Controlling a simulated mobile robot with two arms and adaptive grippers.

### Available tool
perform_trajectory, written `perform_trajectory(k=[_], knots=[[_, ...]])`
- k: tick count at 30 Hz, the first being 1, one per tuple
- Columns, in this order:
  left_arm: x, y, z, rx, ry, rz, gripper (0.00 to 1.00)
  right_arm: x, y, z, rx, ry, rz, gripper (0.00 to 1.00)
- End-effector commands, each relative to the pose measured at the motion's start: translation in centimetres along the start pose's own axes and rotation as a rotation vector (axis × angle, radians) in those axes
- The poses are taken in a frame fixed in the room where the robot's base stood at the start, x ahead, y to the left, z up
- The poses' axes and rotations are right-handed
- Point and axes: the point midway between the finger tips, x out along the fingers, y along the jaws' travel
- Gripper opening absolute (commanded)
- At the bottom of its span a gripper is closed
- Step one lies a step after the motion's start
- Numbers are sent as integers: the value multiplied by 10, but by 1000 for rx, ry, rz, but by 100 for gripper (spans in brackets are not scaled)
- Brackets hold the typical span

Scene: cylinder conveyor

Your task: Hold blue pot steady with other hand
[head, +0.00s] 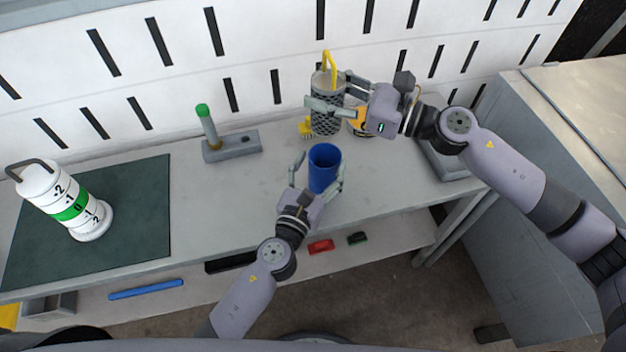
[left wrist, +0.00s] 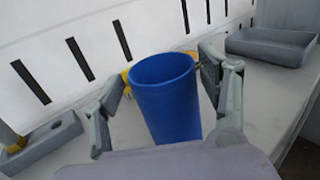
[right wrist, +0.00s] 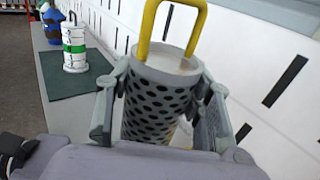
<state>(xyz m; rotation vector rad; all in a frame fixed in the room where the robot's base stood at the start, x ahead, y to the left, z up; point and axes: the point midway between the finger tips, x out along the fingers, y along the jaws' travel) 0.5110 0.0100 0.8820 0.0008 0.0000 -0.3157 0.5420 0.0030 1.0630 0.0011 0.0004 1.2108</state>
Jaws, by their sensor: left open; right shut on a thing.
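The blue pot (head: 323,170) stands upright on the grey table, open at the top. It also shows in the left wrist view (left wrist: 168,98). My left gripper (head: 317,172) is open, with one finger on each side of the pot. In the left wrist view a gap shows beside the left finger; I cannot tell whether the right finger touches. My right gripper (head: 328,102) is shut on a grey perforated cylinder (head: 327,112) with a yellow handle, behind the pot. The cylinder fills the middle of the right wrist view (right wrist: 157,105).
A grey block with a green-topped peg (head: 231,145) stands left of the pot. A white numbered cylinder (head: 60,200) stands on a dark green mat (head: 140,215). A small yellow thing (head: 305,127) lies behind the pot. A grey tray (head: 446,162) is at the right. A slotted white wall backs the table.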

Motion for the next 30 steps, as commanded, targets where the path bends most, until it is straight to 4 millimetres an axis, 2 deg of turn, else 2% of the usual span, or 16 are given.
perform_trajectory(k=[1,6,12,23,30], knots=[[11,0,2,-1,-3,1,68,0,0,1,-1,-2,0,8],[40,0,1,-1,-1,-1,68,0,0,1,-1,-2,0,8],[59,0,0,-1,0,-1,68,0,0,1,-1,-2,0,8],[64,0,0,-1,1,-1,68,0,0,1,-1,-2,0,8],[64,0,0,-1,1,-1,53,0,0,1,-1,-2,0,8]])
